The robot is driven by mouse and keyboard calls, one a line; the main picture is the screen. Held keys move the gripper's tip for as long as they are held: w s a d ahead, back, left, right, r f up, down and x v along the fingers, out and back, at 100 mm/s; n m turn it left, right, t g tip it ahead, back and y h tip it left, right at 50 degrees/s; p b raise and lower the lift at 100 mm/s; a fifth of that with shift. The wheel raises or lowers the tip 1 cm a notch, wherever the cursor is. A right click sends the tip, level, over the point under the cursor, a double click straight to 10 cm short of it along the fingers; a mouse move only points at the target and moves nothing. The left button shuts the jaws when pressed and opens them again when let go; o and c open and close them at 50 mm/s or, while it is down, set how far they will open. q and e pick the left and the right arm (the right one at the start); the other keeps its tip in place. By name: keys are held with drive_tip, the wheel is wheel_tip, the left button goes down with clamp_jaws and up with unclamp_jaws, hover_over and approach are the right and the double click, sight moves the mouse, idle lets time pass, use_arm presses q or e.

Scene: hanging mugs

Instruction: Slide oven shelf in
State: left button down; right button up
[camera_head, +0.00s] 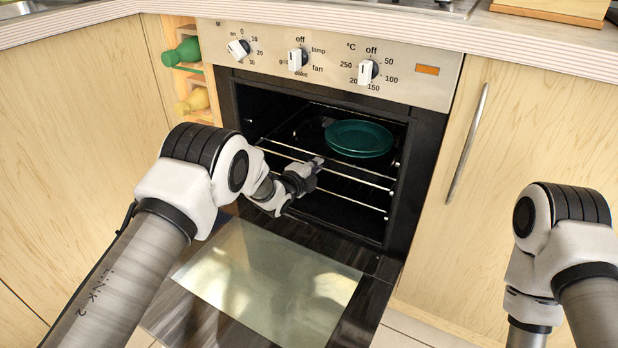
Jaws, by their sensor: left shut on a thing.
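The oven (428,165) stands open, with its door (270,285) folded down in front. A wire shelf (352,178) with shiny bars sits inside the oven, its front bar near the opening. Green plates (358,138) lie on the shelf toward the back right. My left gripper (314,168) is at the middle of the shelf's front bar, shut on the shelf; its fingertips are small and partly hidden. My right arm stands at the right, but its gripper is out of view.
A control panel with knobs (298,60) is above the oven opening. A wooden cabinet with a metal handle (467,142) is on the right. A narrow rack with a green bottle (183,52) and a yellow bottle (193,101) is on the left. The worktop edge (550,55) runs above.

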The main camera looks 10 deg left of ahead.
use_arm(q)
drive_tip(key=c, duration=1.3)
unclamp_jaws()
drive_tip(key=shift+s, duration=0.1)
drive_tip(key=v, duration=1.2)
